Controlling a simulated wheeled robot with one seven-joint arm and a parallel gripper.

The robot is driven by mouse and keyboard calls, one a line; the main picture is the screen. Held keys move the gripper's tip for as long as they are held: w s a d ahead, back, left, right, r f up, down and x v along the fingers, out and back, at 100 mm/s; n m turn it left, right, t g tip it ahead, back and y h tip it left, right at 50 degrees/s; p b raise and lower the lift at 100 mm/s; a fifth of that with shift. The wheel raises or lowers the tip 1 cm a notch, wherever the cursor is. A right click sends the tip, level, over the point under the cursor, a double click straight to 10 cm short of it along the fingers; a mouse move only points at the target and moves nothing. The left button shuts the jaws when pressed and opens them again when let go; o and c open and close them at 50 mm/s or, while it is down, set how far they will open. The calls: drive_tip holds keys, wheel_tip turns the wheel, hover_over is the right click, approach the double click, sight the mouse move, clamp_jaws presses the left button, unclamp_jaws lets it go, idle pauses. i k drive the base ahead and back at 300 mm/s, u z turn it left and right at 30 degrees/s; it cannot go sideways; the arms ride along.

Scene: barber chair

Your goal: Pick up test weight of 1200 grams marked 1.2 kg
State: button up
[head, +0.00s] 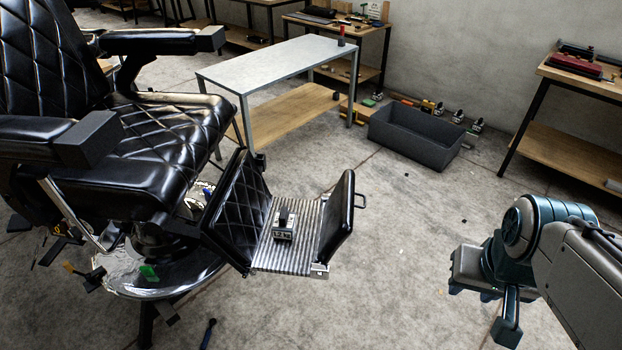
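A small dark-and-silver block with a raised black top, likely the test weight (284,226), sits upright on the ribbed metal footrest (280,254) of the black barber chair. Its marking is too small to read. My gripper (480,291) is at the lower right, well to the right of the footrest and apart from it. It hangs from my arm, and its fingers are partly hidden, so its opening does not show clearly.
The black barber chair (150,130) fills the left, with padded panels beside the footrest. A grey-topped table (270,65) and a dark open bin (415,137) stand behind. A workbench (575,75) is at right. Small items lie under the chair. Floor between footrest and arm is mostly clear.

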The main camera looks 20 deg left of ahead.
sight(285, 222)
drive_tip(key=i, duration=1.6)
drive_tip(key=u, duration=0.8)
